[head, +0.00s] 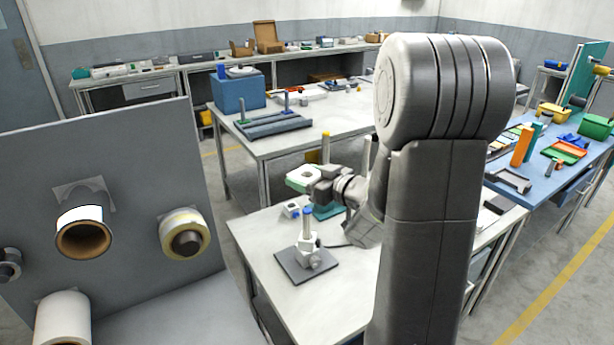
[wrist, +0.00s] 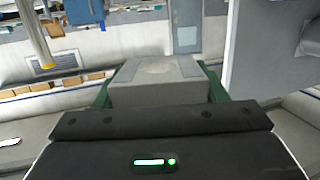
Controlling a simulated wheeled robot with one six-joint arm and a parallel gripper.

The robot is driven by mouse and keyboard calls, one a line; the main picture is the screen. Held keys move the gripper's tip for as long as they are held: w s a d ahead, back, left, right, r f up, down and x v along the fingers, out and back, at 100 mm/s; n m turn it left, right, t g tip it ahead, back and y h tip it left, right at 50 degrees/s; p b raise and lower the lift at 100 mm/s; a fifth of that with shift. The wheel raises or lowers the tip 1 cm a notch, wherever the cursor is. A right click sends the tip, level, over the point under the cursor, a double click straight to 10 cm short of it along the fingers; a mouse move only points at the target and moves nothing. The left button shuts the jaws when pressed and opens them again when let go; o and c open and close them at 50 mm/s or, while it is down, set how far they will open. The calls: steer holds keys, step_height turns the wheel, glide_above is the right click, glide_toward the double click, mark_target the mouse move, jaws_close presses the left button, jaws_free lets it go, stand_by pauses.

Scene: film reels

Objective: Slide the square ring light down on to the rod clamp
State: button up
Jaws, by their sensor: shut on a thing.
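The rod clamp (head: 309,251) is a pale block low on an upright, blue-topped rod (head: 308,225). The rod stands on a dark square plate (head: 292,267). The ring light is apart from this rod, above and behind it in the head view.
A yellow-topped rod (head: 325,148) on a teal base (head: 326,212) stands close behind my gripper. A small white-and-blue block (head: 291,210) lies on the near table (head: 258,232). A grey panel with rolls on pegs (head: 110,140) stands at the left.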

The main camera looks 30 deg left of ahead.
steer(key=shift+f+b, duration=0.8)
steer(key=shift+f, duration=0.3)
steer(key=shift+f, duration=0.1)
steer(key=b, duration=0.4)
glide_above(310, 235)
steer(key=a, duration=0.1)
steer(key=shift+w+a+f, duration=0.1)
steer(key=shift+f, duration=1.15)
steer(key=shift+w+f, duration=0.1)
steer(key=shift+f, duration=1.1)
steer(key=shift+f, duration=0.1)
steer(key=shift+f+b, duration=2.25)
steer(key=shift+f, duration=0.15)
steer(key=shift+f, duration=0.1)
steer(key=shift+f+b, duration=2.1)
steer(key=shift+f, duration=0.25)
steer(key=shift+f+b, duration=0.5)
steer(key=shift+f, duration=0.05)
